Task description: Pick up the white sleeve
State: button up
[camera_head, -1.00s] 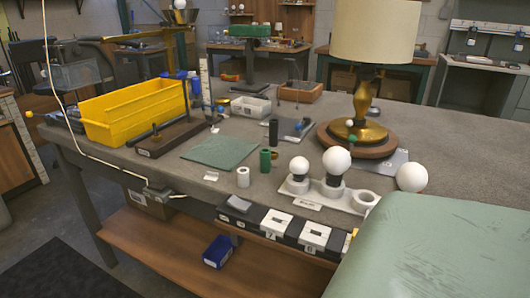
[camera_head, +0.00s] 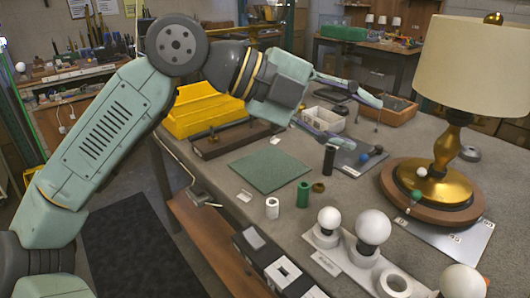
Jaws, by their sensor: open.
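The white sleeve (camera_head: 272,208) is a short, hollow white cylinder. It stands upright on the grey workbench near its front edge, left of a green sleeve (camera_head: 303,194). My gripper (camera_head: 368,124) is up and behind the sleeve, to its right in the picture. Its two fingers are spread wide, with nothing seen between them. It is apart from the white sleeve. My arm covers part of the yellow bin.
A black cylinder (camera_head: 329,159) and a brass ring (camera_head: 318,187) stand close to the green sleeve. A green mat (camera_head: 270,170) lies behind the white sleeve. White bulbs (camera_head: 373,227) stand in a holder at front right. A brass lamp (camera_head: 446,160) rises at right.

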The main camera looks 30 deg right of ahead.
jog(key=w+d+f+n+t+y+p, duration=0.1)
jog(key=w+f+n+t+y, duration=0.2)
jog(key=w+f+n+y, duration=0.45)
jog(key=n+t+y+p, duration=0.1)
jog(key=n+t+y, duration=0.2)
jog(key=y, duration=0.1)
send_over(272, 204)
notch_tip(272, 204, down, 6)
jog(key=f, duration=0.2)
jog(key=a+f+p, duration=0.1)
jog(key=f, duration=0.2)
jog(key=shift+s, duration=0.2)
jog(key=shift+s+d+f+p, duration=0.15)
jog(key=shift+f+p, duration=0.35)
jog(key=shift+f, duration=1)
jog(key=shift+s+d+f+p, duration=0.15)
jog(key=shift+f+p, duration=0.35)
jog(key=shift+f, duration=1)
jog(key=shift+w, duration=0.1)
jog(key=shift+c, duration=0.4)
jog(key=c, duration=0.9)
